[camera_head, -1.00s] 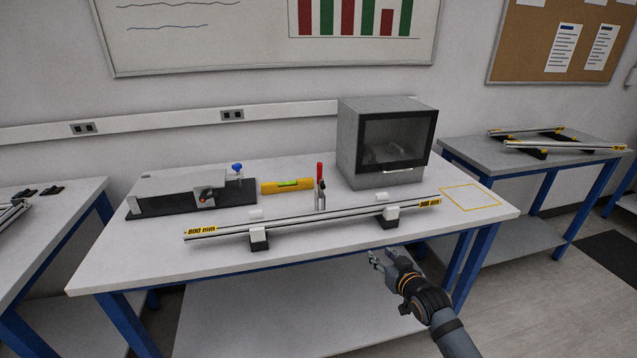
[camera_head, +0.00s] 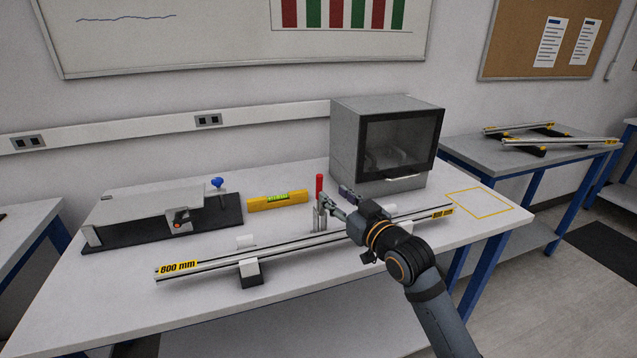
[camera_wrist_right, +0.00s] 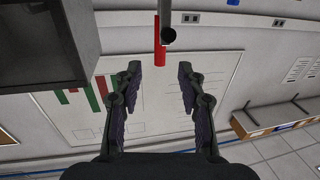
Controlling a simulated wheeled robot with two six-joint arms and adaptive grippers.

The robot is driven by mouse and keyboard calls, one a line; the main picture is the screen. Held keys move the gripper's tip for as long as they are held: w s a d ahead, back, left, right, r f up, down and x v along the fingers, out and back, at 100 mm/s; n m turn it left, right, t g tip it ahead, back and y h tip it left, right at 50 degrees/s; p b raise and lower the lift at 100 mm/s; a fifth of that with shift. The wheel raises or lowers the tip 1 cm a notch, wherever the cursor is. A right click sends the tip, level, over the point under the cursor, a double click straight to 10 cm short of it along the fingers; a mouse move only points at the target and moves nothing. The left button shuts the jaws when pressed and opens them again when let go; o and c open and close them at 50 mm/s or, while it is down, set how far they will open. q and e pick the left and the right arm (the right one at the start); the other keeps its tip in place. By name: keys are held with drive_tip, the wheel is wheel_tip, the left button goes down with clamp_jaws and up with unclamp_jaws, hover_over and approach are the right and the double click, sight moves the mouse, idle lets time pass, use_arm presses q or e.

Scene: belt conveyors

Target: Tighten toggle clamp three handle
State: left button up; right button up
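A toggle clamp with an upright red handle (camera_head: 320,185) stands on the table behind the long rail; its grey metal base (camera_head: 319,217) is partly hidden by my right gripper. The red handle also shows in the wrist view (camera_wrist_right: 160,48), at the top middle. My right gripper (camera_head: 337,198) is open and empty, reaching over the rail just right of the clamp. In the wrist view its fingers (camera_wrist_right: 159,70) are spread apart, with the handle's end near the gap between the tips. Whether they touch I cannot tell. My left gripper is not in view.
The long 800 mm rail (camera_head: 210,262) rests on supports across the table front (camera_head: 130,300). A yellow level (camera_head: 268,202) and a grey fixture (camera_head: 150,208) stand left of the clamp. A grey box with a dark window (camera_head: 395,145) stands close behind right.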

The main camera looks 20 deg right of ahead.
sight(321, 185)
drive_tip(key=x, duration=0.7)
drive_tip(key=shift+w+p, duration=0.3)
drive_tip(key=shift+w, duration=0.1)
drive_tip(key=shift+w+a, duration=0.1)
drive_tip(key=shift+w, duration=0.05)
drive_tip(key=shift+c, duration=0.3)
drive_tip(key=shift+f, duration=0.1)
drive_tip(key=c, duration=0.7)
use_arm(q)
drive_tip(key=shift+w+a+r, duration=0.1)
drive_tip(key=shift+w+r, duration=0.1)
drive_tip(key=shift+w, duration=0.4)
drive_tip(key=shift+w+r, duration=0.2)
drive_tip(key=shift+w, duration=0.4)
use_arm(e)
clamp_jaws()
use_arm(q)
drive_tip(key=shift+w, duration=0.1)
